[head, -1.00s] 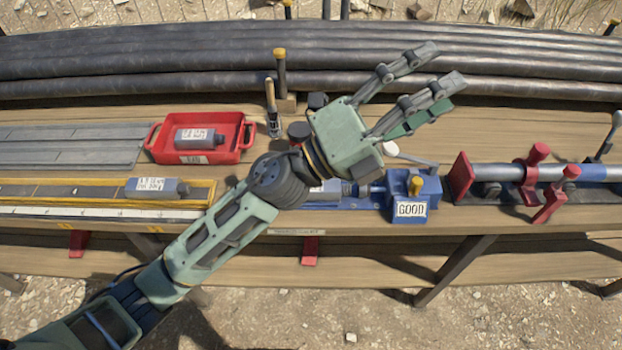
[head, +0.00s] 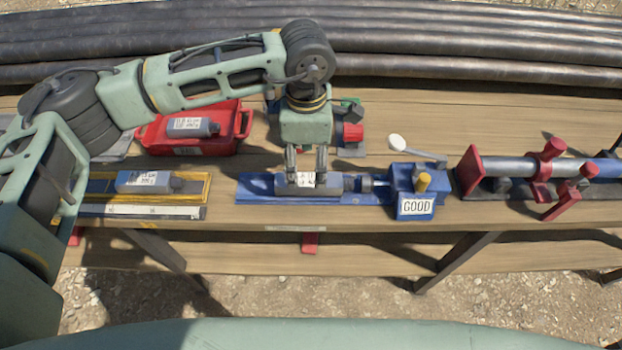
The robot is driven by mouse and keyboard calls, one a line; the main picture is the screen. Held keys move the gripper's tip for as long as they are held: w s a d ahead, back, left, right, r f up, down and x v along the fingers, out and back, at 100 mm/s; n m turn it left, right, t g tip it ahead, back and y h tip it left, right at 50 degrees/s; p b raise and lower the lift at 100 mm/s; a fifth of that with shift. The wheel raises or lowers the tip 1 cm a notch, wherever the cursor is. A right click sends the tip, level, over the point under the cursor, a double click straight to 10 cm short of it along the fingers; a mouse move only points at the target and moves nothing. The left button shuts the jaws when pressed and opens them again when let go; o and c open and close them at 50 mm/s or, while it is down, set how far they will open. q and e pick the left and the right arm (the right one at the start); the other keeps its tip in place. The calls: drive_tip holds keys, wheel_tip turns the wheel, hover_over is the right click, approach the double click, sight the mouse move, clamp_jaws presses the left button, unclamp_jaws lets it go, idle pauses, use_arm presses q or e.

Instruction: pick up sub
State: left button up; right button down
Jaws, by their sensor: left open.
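A grey sub with a white label (head: 331,184) lies in the blue fixture (head: 262,198) marked GOOD. My left gripper (head: 306,172) points down over this sub, its open fingers reaching the labelled part. I cannot tell whether the fingers touch it. A similar labelled grey piece (head: 192,127) lies in the red tray (head: 228,138). Another (head: 150,182) lies in the yellow-edged tray (head: 203,190) at the left. My right gripper is not in view.
A red clamp stand (head: 468,170) holds a pipe at the right. The blue fixture has a lever with a white knob (head: 397,142). Black pipes (head: 450,66) run along the back. Bare bench lies between the pipes and the fixture.

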sight(311, 179)
use_arm(q)
drive_tip(key=f, duration=0.1)
drive_tip(key=f+p, duration=0.1)
drive_tip(key=f, duration=0.2)
drive_tip(key=shift+s+d+f+p, duration=0.15)
drive_tip(key=shift+d+f+p, duration=0.2)
drive_tip(key=shift+d, duration=0.05)
drive_tip(key=shift+f, duration=0.55)
drive_tip(key=shift+r, duration=0.1)
clamp_jaws()
